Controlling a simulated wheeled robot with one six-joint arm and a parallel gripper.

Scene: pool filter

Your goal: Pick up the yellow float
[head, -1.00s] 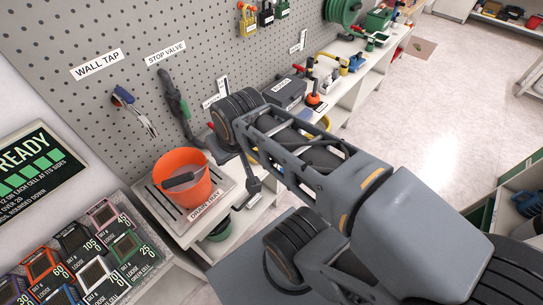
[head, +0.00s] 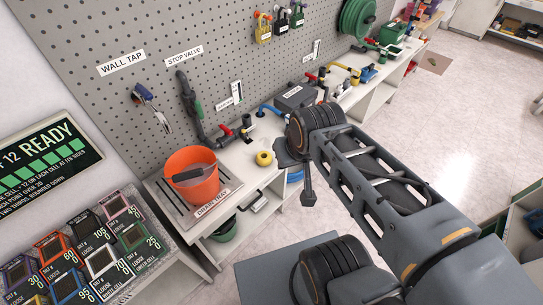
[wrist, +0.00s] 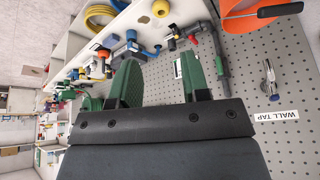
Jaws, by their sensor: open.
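The yellow float (head: 264,158) is a small round yellow piece with a darker centre. It rests on the white bench top, right of the orange bucket (head: 192,175) and just left of my arm's end. In the wrist view, a round yellow piece that looks like the float (wrist: 161,9) shows at the top edge, beyond my fingertips. My gripper (wrist: 161,72) has two green fingers spread apart with nothing between them. It is apart from the float. In the head view my wrist hides most of the gripper.
The bucket stands on the drain tray (head: 170,205). Left of the float, a pipe with a red-handled valve (head: 226,131) runs along the pegboard (head: 230,60). A grey box (head: 296,97) stands behind my wrist. A green container (head: 224,230) sits on the lower shelf.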

